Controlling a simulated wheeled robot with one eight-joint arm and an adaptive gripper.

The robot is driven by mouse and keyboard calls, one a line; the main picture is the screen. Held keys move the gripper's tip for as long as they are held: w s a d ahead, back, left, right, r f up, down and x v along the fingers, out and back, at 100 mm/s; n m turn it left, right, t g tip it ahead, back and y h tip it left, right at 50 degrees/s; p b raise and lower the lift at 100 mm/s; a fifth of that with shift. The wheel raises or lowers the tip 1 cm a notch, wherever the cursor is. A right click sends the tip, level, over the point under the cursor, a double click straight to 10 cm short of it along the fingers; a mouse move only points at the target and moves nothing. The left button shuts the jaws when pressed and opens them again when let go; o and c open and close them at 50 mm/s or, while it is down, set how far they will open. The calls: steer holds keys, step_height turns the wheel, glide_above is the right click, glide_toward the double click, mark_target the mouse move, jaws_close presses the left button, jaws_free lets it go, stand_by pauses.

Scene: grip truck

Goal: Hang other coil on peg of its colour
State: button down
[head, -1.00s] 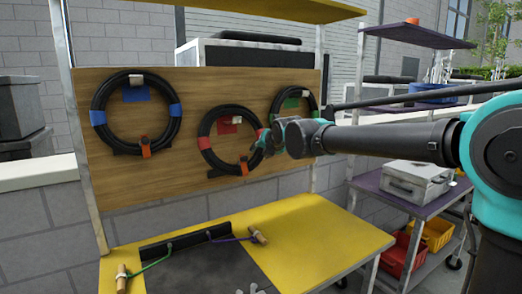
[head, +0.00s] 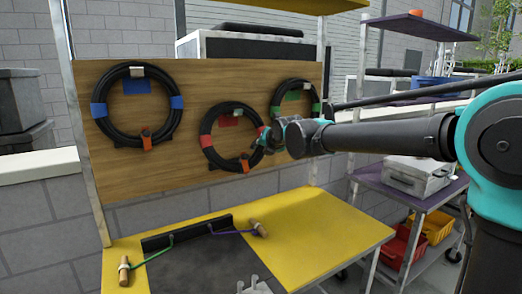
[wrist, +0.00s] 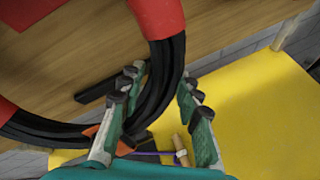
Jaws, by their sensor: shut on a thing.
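The black coil with red tape (head: 208,140) hangs in the middle of the wooden board, in front of a red patch (head: 229,119) and its pale peg (head: 238,112). My gripper (head: 262,138) is at the coil's right side. In the wrist view, my gripper (wrist: 158,92) has its teal fingers on either side of the black cable, below a red tape band; the red-taped coil (wrist: 165,70) runs down between them. The blue-taped coil (head: 97,110) hangs at the left by a blue patch (head: 137,86). The green-taped coil (head: 276,110) hangs at the right by a green patch (head: 292,95).
A yellow bench (head: 330,225) stands below the wooden board (head: 190,90), with a black bar (head: 187,234) and wooden-handled tools on it. A purple-shelved cart (head: 405,198) with a grey case stands at the right.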

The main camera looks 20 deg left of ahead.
steer(key=c, duration=1)
jaws_free()
steer(key=v, duration=1.2)
steer(key=s+d+f+m+g+h, duration=0.1)
steer(key=d+f+m+h, duration=0.2)
steer(key=d+f+m, duration=0.85)
steer(key=d+f+m+h, duration=0.2)
steer(key=d+f+m, duration=0.6)
steer(key=d, duration=0.6)
steer(key=s+d+f+m+g+h, duration=0.2)
steer(key=s+d+f+m+g, duration=0.2)
steer(key=s+d+f+m, duration=1.3)
step_height(320, 180, down, 3)
steer(key=shift+s+r+m+h, duration=0.2)
steer(key=shift+s+m+h, duration=0.2)
steer(key=shift+s+m, duration=0.25)
